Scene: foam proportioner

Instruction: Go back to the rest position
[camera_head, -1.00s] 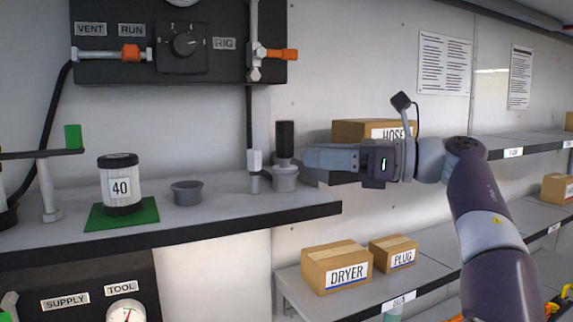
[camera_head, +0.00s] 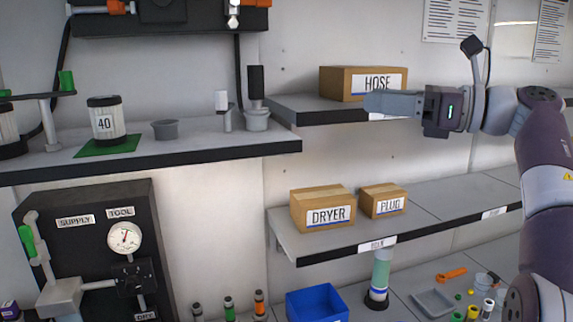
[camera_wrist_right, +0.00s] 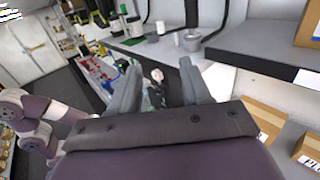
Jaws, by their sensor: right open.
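My right gripper (camera_head: 385,104) is at the right in the head view, in front of the HOSE box (camera_head: 362,84) on the upper shelf. Its fingers point left. In the right wrist view the two fingers of my right gripper (camera_wrist_right: 160,90) stand apart with nothing between them. The bench with the small pots lies beyond the fingertips there. My left gripper does not show in the head view.
The DRYER box (camera_head: 323,208) and PLUG box (camera_head: 383,200) sit on the shelf below. A blue bin (camera_head: 316,305) stands lower.

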